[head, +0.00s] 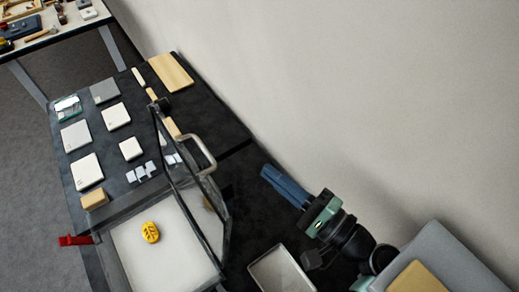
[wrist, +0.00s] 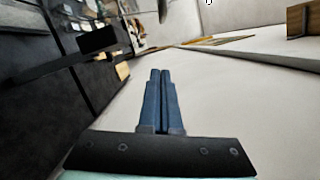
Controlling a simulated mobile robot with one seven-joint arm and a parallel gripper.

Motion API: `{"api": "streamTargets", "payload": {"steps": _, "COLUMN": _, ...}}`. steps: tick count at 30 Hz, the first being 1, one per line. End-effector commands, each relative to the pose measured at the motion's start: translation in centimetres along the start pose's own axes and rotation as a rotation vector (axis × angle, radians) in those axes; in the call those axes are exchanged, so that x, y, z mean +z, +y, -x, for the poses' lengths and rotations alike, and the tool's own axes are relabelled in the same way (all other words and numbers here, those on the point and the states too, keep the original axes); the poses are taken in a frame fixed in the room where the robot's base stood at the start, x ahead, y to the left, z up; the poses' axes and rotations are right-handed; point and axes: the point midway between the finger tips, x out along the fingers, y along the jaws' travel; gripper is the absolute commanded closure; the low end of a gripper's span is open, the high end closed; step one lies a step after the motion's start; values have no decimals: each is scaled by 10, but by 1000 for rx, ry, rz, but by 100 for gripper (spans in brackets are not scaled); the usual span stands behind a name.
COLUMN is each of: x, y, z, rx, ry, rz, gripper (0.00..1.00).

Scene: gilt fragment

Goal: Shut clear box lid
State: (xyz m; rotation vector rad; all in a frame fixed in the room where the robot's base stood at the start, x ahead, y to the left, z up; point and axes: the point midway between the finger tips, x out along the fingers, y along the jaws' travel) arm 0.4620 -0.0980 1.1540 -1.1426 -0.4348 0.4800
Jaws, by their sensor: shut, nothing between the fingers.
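The clear box (head: 104,262) stands at the near end of the dark table, with a pale floor and a yellow piece (head: 150,232) inside it. Its clear lid (head: 214,212) stands up, open, along the box's right side, with a dark frame and a grey bar handle (head: 197,153). My gripper (head: 266,172) is to the right of the raised lid, apart from it, with its blue fingers pointing up and left. In the wrist view the fingers (wrist: 161,75) are together and empty.
White and grey tiles (head: 116,116) and a wooden board (head: 170,73) lie farther along the table. A shallow tray (head: 280,272) is right of the box. A red clasp (head: 76,240) juts out at the box's left. A pale wall (head: 350,90) rises on the right.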

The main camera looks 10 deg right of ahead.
Motion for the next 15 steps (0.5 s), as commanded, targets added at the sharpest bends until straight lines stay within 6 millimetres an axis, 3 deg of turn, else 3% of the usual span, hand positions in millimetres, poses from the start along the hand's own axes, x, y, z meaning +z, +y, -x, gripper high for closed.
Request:
{"api": "streamTargets", "payload": {"steps": 12, "x": 3, "y": -4, "z": -88, "rx": 3, "ry": -5, "rz": 0, "gripper": 100}}
{"api": "streamTargets", "payload": {"steps": 15, "x": 16, "y": -4, "z": -92, "rx": 3, "ry": -1, "rz": -2, "gripper": 100}}
